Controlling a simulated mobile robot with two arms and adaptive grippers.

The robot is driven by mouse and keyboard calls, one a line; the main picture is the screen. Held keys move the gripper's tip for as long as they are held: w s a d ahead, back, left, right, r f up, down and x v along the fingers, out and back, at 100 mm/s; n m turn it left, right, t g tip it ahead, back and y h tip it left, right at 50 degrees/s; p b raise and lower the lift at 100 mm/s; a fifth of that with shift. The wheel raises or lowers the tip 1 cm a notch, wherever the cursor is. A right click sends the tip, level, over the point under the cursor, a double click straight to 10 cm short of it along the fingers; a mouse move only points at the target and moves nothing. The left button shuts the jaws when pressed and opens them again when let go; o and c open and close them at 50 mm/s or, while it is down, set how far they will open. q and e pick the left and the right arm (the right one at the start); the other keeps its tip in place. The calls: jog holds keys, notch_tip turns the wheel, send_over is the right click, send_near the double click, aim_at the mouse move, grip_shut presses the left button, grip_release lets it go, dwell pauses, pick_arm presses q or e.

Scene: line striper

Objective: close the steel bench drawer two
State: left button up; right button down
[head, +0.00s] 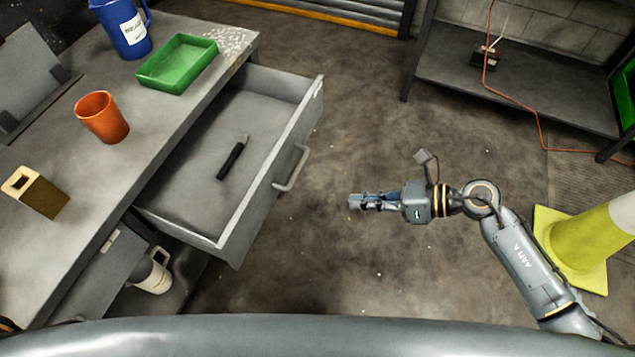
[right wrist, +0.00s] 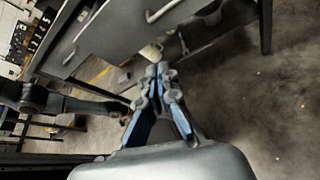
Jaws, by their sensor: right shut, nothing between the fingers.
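The steel bench (head: 60,180) stands at the left in the head view. One of its drawers (head: 262,205) is pulled well out, with a grey handle (head: 291,168) on its front. A black pen-like tool (head: 232,160) lies inside it. My right gripper (head: 358,201) is shut and empty, to the right of the handle and apart from it. In the right wrist view the gripper (right wrist: 160,72) points toward the bench, and a drawer handle (right wrist: 165,12) shows at the top. My left gripper is not in view.
On the bench top are a blue jug (head: 122,30), a green tray (head: 178,63), an orange cup (head: 102,117) and a brass-coloured block (head: 36,192). A white container (head: 153,272) sits below the open drawer. A yellow-green cone (head: 575,240) stands beside my right arm. Floor between drawer and gripper is clear.

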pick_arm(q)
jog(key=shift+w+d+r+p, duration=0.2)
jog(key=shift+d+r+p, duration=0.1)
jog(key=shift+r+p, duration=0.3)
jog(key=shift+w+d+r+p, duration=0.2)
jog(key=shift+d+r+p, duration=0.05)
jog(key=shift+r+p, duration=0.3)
pick_arm(e)
jog(key=w+a+f+n+t, duration=0.1)
jog(key=w+a, duration=0.1)
jog(key=a, duration=0.4)
jog(key=w+a+n+t+y, duration=0.1)
jog(key=w+a, duration=0.1)
jog(key=a, duration=0.4)
jog(key=shift+f+n+t, duration=0.4)
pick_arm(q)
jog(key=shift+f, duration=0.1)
